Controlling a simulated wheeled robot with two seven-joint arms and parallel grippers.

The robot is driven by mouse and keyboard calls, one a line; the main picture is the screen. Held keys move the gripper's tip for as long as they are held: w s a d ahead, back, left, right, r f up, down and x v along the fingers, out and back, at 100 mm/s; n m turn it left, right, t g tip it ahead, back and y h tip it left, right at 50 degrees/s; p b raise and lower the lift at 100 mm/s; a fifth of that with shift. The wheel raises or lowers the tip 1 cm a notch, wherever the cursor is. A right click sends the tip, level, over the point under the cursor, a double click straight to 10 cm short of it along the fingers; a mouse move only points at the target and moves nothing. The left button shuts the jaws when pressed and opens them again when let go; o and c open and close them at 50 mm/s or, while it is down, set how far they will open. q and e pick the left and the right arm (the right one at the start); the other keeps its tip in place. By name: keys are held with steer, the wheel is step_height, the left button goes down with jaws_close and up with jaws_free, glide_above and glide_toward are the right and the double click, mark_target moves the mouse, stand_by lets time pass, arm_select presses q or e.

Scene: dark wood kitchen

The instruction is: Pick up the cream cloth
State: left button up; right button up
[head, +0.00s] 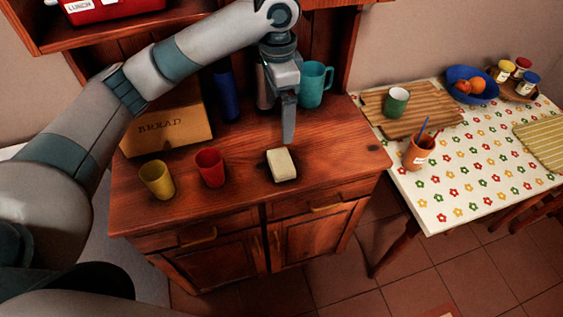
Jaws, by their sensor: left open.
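The cream cloth (282,165) lies as a small folded block on the wooden cabinet top, near its front edge and right of the red cup. My left gripper (288,138) points down just behind and above the cloth, apart from it as far as I can tell. It is open and holds nothing. Its fingers line up in this view, so the gap between them is hidden. My right gripper is not in view.
A red cup (210,167) and a yellow cup (157,180) stand left of the cloth. A bread box (170,125), a blue bottle (225,95) and a teal mug (314,84) stand behind. The cabinet top (335,155) is clear right of the cloth.

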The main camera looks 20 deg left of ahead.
arm_select(q)
steer(key=p, duration=0.3)
glide_above(281, 160)
steer(key=f, duration=1)
steer(key=shift+s+a+f, duration=0.1)
steer(key=shift+a+f, duration=0.1)
steer(key=shift+a, duration=0.1)
steer(key=shift+f, duration=0.55)
steer(key=shift+d+f, duration=0.15)
steer(key=shift+f, duration=0.25)
steer(key=f+p, duration=0.1)
steer(key=f, duration=0.2)
steer(key=shift+d+f+p, duration=0.1)
steer(key=shift+d+p, duration=0.1)
steer(key=shift+p, duration=0.2)
steer(key=shift+f, duration=0.6)
steer(key=c, duration=1.1)
